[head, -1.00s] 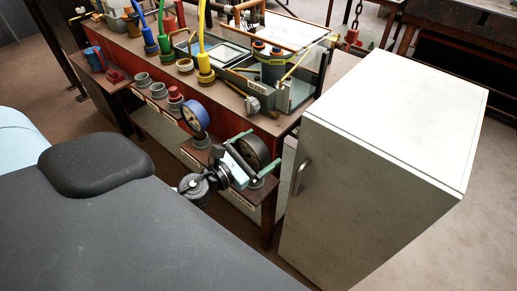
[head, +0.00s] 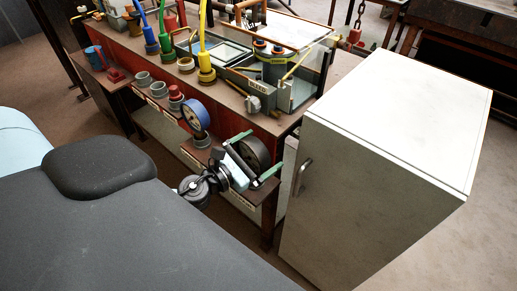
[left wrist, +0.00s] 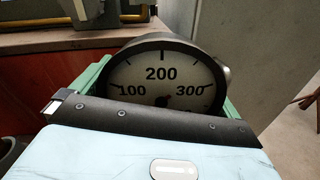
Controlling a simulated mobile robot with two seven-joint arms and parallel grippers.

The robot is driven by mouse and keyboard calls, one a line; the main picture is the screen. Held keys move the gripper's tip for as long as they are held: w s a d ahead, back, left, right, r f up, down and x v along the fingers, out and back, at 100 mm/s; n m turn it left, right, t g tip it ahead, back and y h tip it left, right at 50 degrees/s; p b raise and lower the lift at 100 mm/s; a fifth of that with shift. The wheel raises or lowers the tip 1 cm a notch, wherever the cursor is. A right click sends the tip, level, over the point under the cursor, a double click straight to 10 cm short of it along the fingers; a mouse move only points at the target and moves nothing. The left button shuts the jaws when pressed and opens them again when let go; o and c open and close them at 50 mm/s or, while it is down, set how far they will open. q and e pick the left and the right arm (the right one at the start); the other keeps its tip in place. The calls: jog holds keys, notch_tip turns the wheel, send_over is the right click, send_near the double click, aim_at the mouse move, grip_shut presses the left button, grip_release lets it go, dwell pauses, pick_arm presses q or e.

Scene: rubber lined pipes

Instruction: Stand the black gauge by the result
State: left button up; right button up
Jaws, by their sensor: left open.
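The black gauge (head: 254,151) stands upright at the right end of the low front shelf of the red-sided bench. In the left wrist view its pale dial (left wrist: 162,82) faces the camera, with 100, 200 and 300 readable; its lower part is hidden behind my gripper body. My left gripper (head: 254,156) is open, with its green fingers on either side of the black gauge. I cannot tell whether the fingers touch it. A label on the shelf edge is partly hidden by my wrist. My right gripper is out of view.
A blue gauge (head: 195,116) stands left of the black one. A red-topped fitting (head: 176,98) and grey rings (head: 142,80) stand farther left. A glass-walled tank (head: 290,92) is on the bench above. A white cabinet (head: 385,150) stands close on the right.

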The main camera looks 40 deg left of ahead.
aim_at(248, 159)
pick_arm(q)
jog(key=shift+b+v, duration=0.4)
jog(key=shift+v, duration=0.8)
jog(key=b+v, duration=0.1)
jog(key=v, duration=0.3)
jog(key=shift+s+f+b, duration=0.1)
jog(key=shift+s+b, duration=0.05)
jog(key=shift+b, duration=0.15)
jog(key=shift+s+a+r, duration=0.15)
jog(key=shift+s+r, duration=0.05)
jog(key=shift+s, duration=0.3)
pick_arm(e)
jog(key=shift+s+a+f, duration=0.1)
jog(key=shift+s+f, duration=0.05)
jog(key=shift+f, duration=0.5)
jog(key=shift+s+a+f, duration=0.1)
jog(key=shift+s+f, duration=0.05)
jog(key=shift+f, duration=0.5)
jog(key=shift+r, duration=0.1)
